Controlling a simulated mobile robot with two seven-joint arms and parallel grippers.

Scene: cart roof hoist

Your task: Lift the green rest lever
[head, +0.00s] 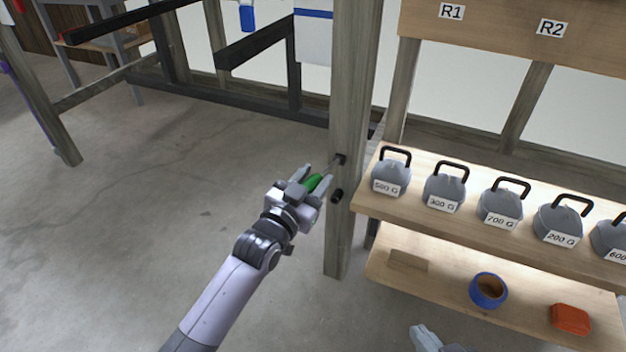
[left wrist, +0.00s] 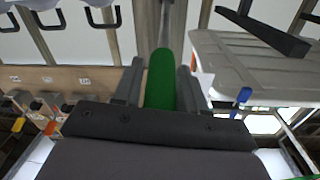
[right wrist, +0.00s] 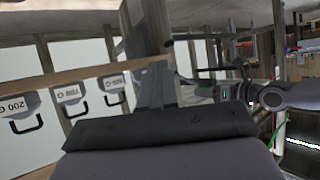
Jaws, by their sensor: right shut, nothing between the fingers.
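The green rest lever (head: 314,182) sticks out from the wooden post (head: 351,120) on a thin metal rod. My left gripper (head: 317,178) is at the lever, with one finger on each side of the green handle. In the left wrist view the green handle (left wrist: 161,82) runs between the two fingers, close to both; whether they press on it is unclear. My right gripper (head: 424,338) is low at the bottom edge of the head view, in front of the shelf. In the right wrist view its fingers (right wrist: 155,85) are together and empty.
A wooden rack beside the post holds several labelled grey weights (head: 390,178) with black handles. A blue tape roll (head: 488,290) and an orange box (head: 570,319) sit on its lower shelf (head: 450,295). Floor on the left is clear.

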